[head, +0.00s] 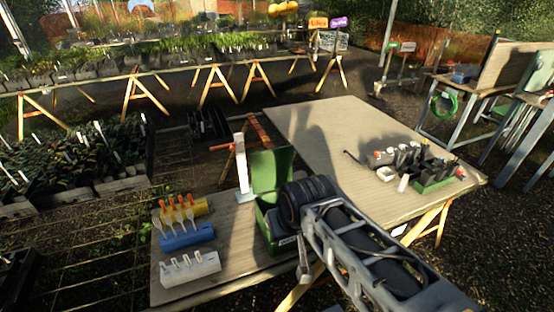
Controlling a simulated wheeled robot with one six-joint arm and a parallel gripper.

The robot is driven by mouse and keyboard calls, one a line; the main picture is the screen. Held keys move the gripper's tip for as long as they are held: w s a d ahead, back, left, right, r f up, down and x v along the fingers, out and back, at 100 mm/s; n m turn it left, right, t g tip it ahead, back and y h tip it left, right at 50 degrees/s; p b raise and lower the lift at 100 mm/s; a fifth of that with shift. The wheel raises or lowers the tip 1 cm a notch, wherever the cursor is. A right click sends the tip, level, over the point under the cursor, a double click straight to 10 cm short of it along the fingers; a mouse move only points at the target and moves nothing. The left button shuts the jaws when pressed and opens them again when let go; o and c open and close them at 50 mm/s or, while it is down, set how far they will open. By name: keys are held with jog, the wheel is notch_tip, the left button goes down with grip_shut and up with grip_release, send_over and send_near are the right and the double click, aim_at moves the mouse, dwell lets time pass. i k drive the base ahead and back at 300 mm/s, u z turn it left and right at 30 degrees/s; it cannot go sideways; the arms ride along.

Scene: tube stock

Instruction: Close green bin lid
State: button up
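The green bin (268,222) stands on the near part of the wooden table, left of my arm. Its green lid (271,170) is open and stands upright at the bin's far side. My arm reaches in from the lower right, and its dark rounded wrist (305,197) is in front of the bin's right side, hiding part of it. A narrow grey part (303,264) hangs below the wrist near the bin's front right. The gripper's fingers cannot be made out clearly, nor whether they touch the bin.
Left of the bin are yellow (183,208), blue (187,236) and white (190,268) racks with upright tools or labels. A white upright stand (242,168) is just behind the bin at left. Bottles and a green tray (434,180) are at the right; the table's far middle (320,125) is clear.

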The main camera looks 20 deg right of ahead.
aim_at(271, 168)
jog(key=k, duration=0.55)
jog(key=z, duration=1.25)
jog(key=i, duration=0.75)
jog(key=u, duration=1.55)
jog(key=i, duration=0.5)
jog(key=u, duration=0.1)
